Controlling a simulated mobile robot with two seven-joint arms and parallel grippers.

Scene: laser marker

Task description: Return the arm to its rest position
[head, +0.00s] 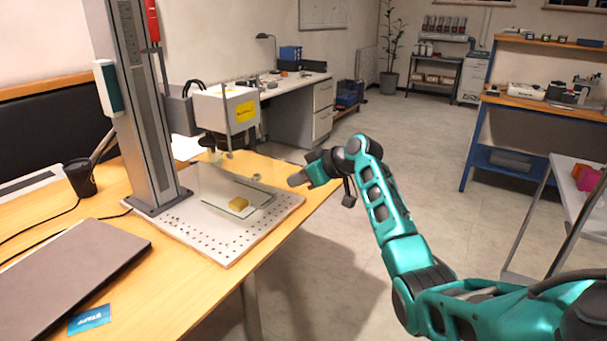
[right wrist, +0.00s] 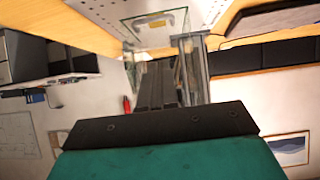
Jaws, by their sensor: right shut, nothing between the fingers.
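My right arm (head: 383,205) is teal and black and reaches in from the lower right in the head view. Its gripper (head: 295,180) is shut and empty, in the air near the right edge of the wooden table (head: 115,292). It is to the right of the laser marker and its perforated plate (head: 216,252). In the right wrist view its dark fingers (right wrist: 160,85) show close together, with nothing between them. My left gripper is not in view.
The marker column (head: 148,100) carries a white laser head (head: 227,107). A closed laptop (head: 72,278) and black cup (head: 80,178) are on the table. The floor (head: 425,160) beyond my arm is clear.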

